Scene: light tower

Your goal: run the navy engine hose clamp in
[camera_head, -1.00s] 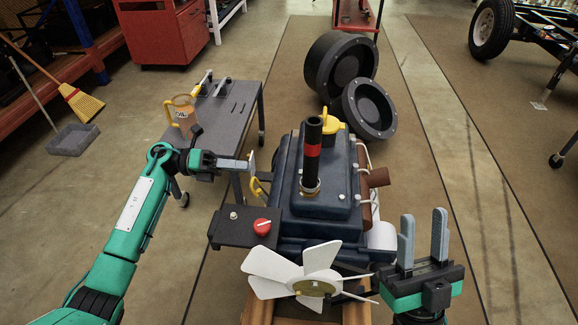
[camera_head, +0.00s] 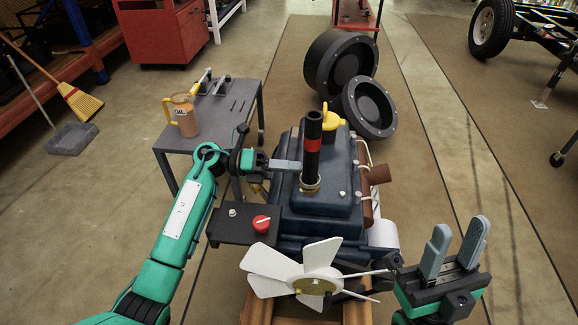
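The navy engine (camera_head: 330,222) sits in the middle on a wooden stand. A black upright hose (camera_head: 312,150) with a red band rises from its top. A brass-coloured clamp (camera_head: 310,186) rings the hose at its foot. My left gripper (camera_head: 298,166) reaches in from the left at the hose, its grey fingers pointing right, close to the hose above the clamp. I cannot tell whether its fingers are apart or whether they touch the hose. My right gripper (camera_head: 456,246) is at the lower right, open and empty, fingers pointing up, away from the engine.
A white fan (camera_head: 300,277) is on the engine's front. A red knob (camera_head: 261,223) sits on a dark plate at front left. A yellow cap (camera_head: 331,120) stands behind the hose. A grey cart (camera_head: 225,115) with an orange jug (camera_head: 184,115) and black wheels (camera_head: 368,108) are behind.

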